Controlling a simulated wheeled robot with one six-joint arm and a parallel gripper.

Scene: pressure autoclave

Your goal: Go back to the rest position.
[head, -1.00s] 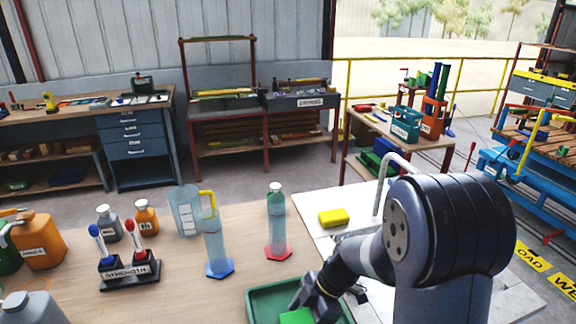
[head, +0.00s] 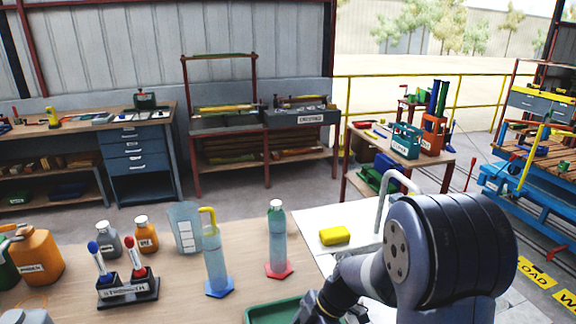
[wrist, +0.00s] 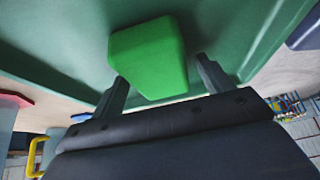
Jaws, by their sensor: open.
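My gripper shows in the wrist view, with its two fingertips (wrist: 160,80) apart. A bright green block (wrist: 148,52) lies just beyond and between the fingertips, in or over a green tray (wrist: 50,50). I cannot tell from this view whether the fingers touch it. In the head view the tray (head: 262,312) is at the bottom edge, mostly cut off. My arm bends down to it from the right, and my gripper is out of that frame.
A cylinder with a red base (head: 278,240) and one with a blue base (head: 213,262) stand left of the arm. A beaker (head: 185,228), a marker stand (head: 128,291) and bottles are farther left. A yellow sponge (head: 334,235) lies by the sink tap (head: 385,205).

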